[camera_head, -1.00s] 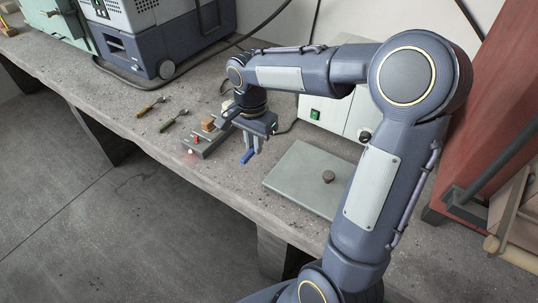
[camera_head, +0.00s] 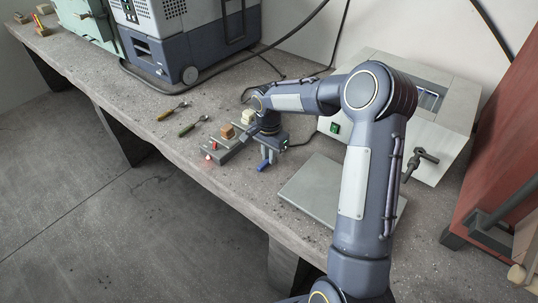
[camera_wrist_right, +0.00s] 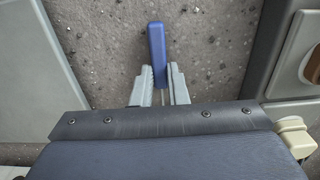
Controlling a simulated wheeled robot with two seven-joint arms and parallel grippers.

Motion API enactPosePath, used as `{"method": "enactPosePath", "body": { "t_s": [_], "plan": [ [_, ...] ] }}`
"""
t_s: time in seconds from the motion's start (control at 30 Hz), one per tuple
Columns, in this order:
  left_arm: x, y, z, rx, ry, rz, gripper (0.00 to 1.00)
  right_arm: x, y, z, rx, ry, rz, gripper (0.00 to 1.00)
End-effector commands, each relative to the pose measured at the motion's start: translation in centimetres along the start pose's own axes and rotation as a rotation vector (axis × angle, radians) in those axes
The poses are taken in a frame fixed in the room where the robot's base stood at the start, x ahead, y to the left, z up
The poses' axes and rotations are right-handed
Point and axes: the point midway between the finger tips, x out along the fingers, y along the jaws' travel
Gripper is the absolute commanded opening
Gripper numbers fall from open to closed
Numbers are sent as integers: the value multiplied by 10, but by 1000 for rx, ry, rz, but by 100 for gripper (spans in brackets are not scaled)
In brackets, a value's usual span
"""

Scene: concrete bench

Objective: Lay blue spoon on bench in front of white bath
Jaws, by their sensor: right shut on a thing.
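The blue spoon (camera_head: 263,166) is held in my right gripper (camera_head: 267,155); its blue handle (camera_wrist_right: 156,50) sticks out past the fingers in the right wrist view. The rest of the spoon is hidden by the gripper body. It is over the bench (camera_head: 160,110), and I cannot tell whether it touches. The white bath (camera_head: 333,127), a box with a green switch and a tap, stands behind and to the right, partly covered by my right arm. My left gripper is not in view.
A grey rack (camera_head: 222,152) with small blocks lies just left of the gripper. A flat grey plate (camera_head: 310,190) lies to the right. A blue-grey machine (camera_head: 190,45) stands at the back.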

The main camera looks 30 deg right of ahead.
Motion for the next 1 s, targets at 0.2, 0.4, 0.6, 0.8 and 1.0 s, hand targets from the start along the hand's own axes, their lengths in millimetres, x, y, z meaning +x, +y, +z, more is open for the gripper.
{"method": "enactPosePath", "body": {
  "t_s": [0.2, 0.4, 0.6, 0.8, 1.0],
  "plan": [
    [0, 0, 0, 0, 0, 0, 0, 0, 0, 0, 0, 1, -1, 0],
    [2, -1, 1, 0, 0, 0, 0, 2, 0, 0, 0, 0, -1, 24],
    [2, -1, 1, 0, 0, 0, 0, 2, 0, 0, 0, 0, -1, 35],
    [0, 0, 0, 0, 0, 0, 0, -1, 0, 0, 0, 1, -1, 35],
    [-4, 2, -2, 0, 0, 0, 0, -27, 0, -1, 0, 4, -3, 35]
  ]
}}
